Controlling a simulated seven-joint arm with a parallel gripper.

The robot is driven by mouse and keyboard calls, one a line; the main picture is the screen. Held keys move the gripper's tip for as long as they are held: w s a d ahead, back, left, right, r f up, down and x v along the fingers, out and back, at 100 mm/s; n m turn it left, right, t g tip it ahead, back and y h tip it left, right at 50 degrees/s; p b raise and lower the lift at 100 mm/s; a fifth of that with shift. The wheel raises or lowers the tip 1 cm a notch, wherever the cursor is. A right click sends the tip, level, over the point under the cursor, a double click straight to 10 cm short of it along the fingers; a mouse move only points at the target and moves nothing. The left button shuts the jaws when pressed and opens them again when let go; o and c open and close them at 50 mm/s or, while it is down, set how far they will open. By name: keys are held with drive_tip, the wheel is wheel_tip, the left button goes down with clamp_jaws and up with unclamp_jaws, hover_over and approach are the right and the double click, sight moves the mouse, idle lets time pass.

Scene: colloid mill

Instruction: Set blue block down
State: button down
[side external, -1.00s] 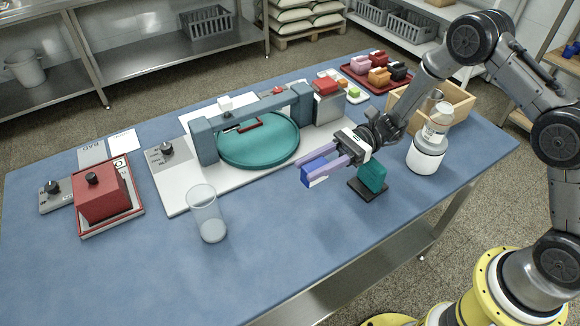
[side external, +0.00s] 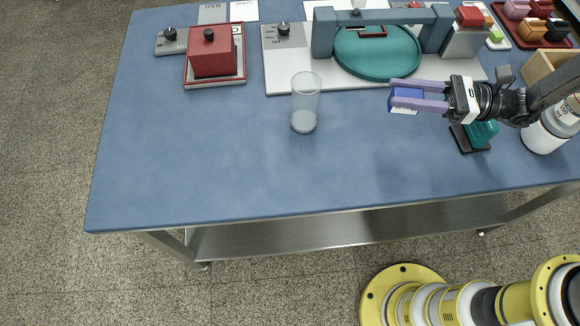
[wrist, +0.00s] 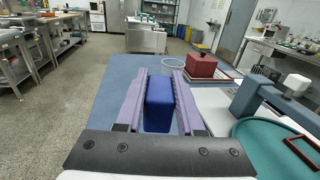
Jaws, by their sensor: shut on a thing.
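A blue block (side external: 407,93) with a white lower part is held between the purple fingers of my gripper (side external: 394,96). In the side view it is in front of the round teal plate, right of the clear glass. It appears to be above the blue tabletop (side external: 230,160), with the height hard to judge. In the wrist view the block (wrist: 158,100) sits between both fingers of my gripper (wrist: 161,74), pointing away from me. Its underside is hidden there.
A clear glass (side external: 305,105) stands left of my gripper. A teal plate (side external: 375,55) under a blue-grey bridge is behind it. A teal block (side external: 482,134) on a black stand and a white bottle (side external: 545,130) are at right. The front left table is clear.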

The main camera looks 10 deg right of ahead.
drive_tip(key=s+a+n+g, duration=0.2)
drive_tip(key=s+a+g, duration=0.1)
drive_tip(key=s+a, duration=1.1)
drive_tip(key=w+a+f, duration=0.2)
drive_tip(key=a, duration=0.2)
drive_tip(key=w+a+f, duration=0.3)
drive_tip(key=a, duration=0.1)
drive_tip(key=w+a+f, duration=0.3)
drive_tip(key=a, duration=0.1)
drive_tip(key=shift+w+a, duration=0.1)
drive_tip(key=shift+w, duration=0.15)
drive_tip(key=shift+w+a+f, duration=0.3)
drive_tip(key=shift+a+f, duration=0.15)
drive_tip(key=shift+f, duration=1.8)
drive_tip(key=shift+f, duration=0.15)
drive_tip(key=c, duration=0.5)
unclamp_jaws()
